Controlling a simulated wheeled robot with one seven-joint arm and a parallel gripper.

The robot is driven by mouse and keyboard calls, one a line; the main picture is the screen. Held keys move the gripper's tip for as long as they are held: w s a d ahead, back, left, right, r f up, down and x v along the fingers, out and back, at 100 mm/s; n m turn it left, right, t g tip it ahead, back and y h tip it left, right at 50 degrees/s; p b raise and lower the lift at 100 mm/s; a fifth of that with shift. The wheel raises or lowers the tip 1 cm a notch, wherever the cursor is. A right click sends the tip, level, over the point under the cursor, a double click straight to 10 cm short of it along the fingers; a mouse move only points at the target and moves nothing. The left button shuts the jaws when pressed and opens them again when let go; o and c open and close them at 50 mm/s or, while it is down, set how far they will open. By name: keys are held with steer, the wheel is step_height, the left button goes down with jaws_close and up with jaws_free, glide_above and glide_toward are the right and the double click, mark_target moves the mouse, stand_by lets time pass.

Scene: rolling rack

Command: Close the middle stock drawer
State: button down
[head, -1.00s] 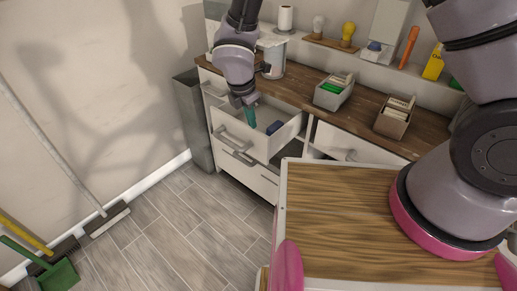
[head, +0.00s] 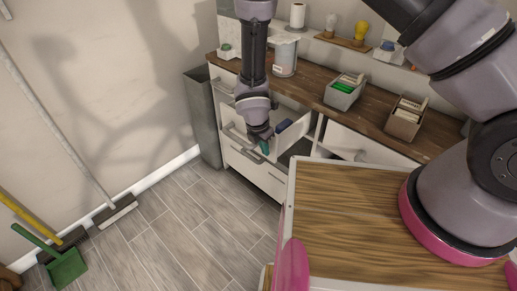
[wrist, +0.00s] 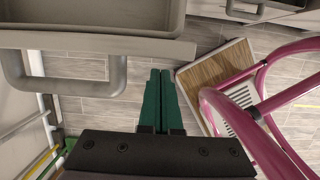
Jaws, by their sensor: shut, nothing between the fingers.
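The middle stock drawer (head: 231,137) stands pulled out of the white cabinet in the head view, with a dark blue item (head: 284,126) inside. My gripper (head: 265,147) is low at the right part of the drawer's front, and my arm hides much of the drawer. In the wrist view the drawer's front edge (wrist: 115,45) runs across the top, with its grey bar handle (wrist: 65,88) at the left. My green fingers (wrist: 160,95) are shut together and empty, just right of the handle. I cannot tell whether they touch the front.
A wooden-topped cart (head: 345,225) with pink rails stands close in front at the right. A grey bin (head: 203,115) is left of the cabinet. The counter (head: 375,117) holds card boxes (head: 343,93). Floor left of the cart is clear, with brooms (head: 115,210) by the wall.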

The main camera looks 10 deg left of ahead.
mark_target(302, 120)
steer(key=shift+w+d, duration=0.35)
steer(key=shift+w, duration=0.15)
steer(key=w+d, duration=0.3)
steer(key=w, duration=0.2)
steer(key=w+d, duration=0.4)
steer(key=w, duration=0.2)
steer(key=w+d, duration=0.4)
steer(key=w, duration=0.1)
steer(key=shift+w+d, duration=0.15)
steer(key=shift+w, duration=0.25)
steer(key=shift+s, duration=0.1)
